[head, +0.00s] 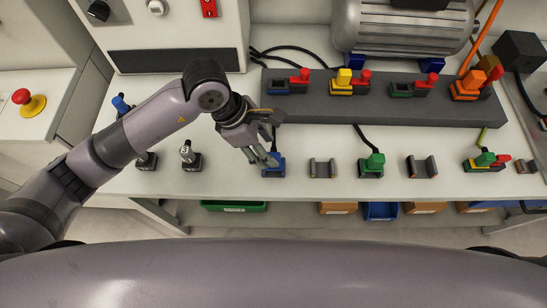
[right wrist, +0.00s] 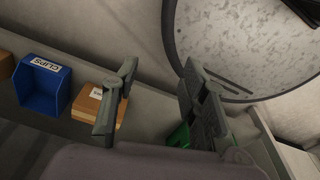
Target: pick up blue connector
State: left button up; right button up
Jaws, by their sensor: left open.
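A blue connector (head: 274,169) sits in a small dark holder near the front edge of the white bench. My left gripper (head: 263,161) reaches down over it from the upper left. Its fingers are apart, with the tips right at the connector's top and partly covering it. I cannot tell whether they touch it. Another blue-topped piece (head: 120,104) stands further left, partly behind my left arm. My right gripper (right wrist: 155,105) shows only in the right wrist view, with its fingers apart and nothing seen between them.
An empty holder (head: 322,168) and a green connector (head: 373,163) stand to the right. A grey block (head: 320,108) with several coloured connectors lies behind. A knob piece (head: 188,154) stands left. Below the bench are a green bin (head: 234,207) and a blue bin (right wrist: 45,86).

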pick_arm(q)
jog(key=p+x, duration=0.2)
jog(key=x, duration=0.2)
jog(key=shift+s+d+f, duration=0.1)
jog(key=shift+f, duration=0.35)
grip_shut()
pick_arm(e)
jog(key=shift+s+r, duration=0.3)
jog(key=shift+r, duration=0.35)
jog(key=shift+s+r, duration=0.25)
jog(key=shift+r, duration=0.4)
